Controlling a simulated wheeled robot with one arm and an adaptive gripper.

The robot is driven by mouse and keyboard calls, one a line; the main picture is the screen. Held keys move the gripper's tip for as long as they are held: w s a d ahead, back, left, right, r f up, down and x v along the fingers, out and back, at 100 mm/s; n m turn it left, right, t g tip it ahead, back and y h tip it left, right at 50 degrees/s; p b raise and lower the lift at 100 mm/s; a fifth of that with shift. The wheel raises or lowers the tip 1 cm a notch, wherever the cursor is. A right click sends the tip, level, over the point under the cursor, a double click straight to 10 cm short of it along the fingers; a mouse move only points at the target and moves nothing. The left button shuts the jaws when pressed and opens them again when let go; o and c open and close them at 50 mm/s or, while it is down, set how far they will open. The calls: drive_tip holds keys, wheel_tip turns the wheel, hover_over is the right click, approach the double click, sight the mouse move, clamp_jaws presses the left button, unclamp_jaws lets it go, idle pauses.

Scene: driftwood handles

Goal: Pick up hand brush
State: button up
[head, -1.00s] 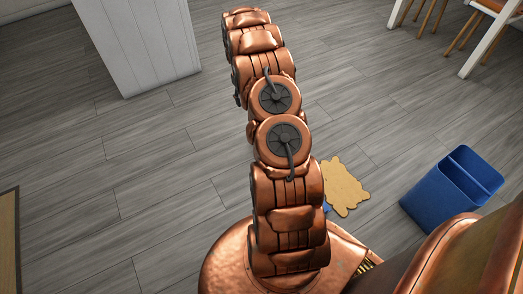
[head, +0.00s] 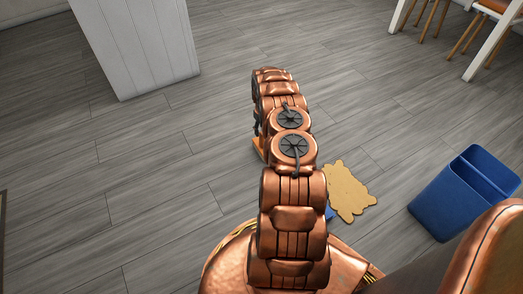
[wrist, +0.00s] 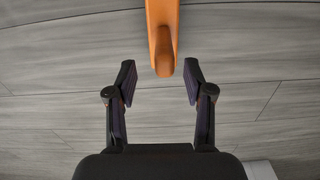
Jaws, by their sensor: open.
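An orange handle, likely that of the hand brush (wrist: 162,35), shows in the wrist view. It enters from the top edge and its rounded end lies between my gripper's fingertips, with a gap on each side. The rest of it is out of view. My gripper (wrist: 157,80) is open and holds nothing. In the head view, a bit of orange (head: 258,147) shows at the left side of my arm, which hides most of it. My gripper is hidden behind my arm there.
A tan, bear-shaped flat piece (head: 347,192) lies on the grey floor right of my arm. A small blue thing (head: 329,213) is partly hidden beside it. A blue two-part bin (head: 440,204) stands at the right. A white cabinet (head: 138,50) stands at upper left. Floor at left is clear.

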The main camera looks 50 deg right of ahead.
drive_tip(key=f+b, duration=0.1)
drive_tip(key=f, duration=0.2)
drive_tip(key=f+b, duration=0.1)
drive_tip(key=f, duration=0.1)
drive_tip(key=shift+w+a+f+b, duration=0.1)
drive_tip(key=shift+a+f+b, duration=0.15)
drive_tip(key=shift+f+b, duration=0.05)
clamp_jaws()
idle(0.5)
